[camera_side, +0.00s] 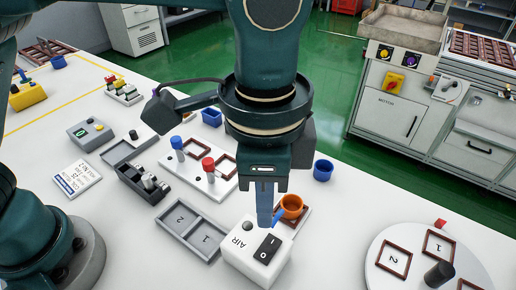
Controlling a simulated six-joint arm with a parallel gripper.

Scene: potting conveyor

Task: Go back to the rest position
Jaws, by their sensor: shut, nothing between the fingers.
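My gripper (265,222) points down over the white table, near the middle of the picture. Its blue fingers are shut with nothing between them. The fingertips are just behind and above the white AIR switch box (249,265), beside its black rocker switch (267,249). I cannot tell whether they touch the box. An orange cup (291,206) is close to the right of the fingers.
A grey two-slot tray (178,217) lies left of the box. A white fixture with blue (177,143) and red (208,165) handles is behind it. A blue cup (323,170) stands at the table's back edge. A round white turntable (375,272) is at right.

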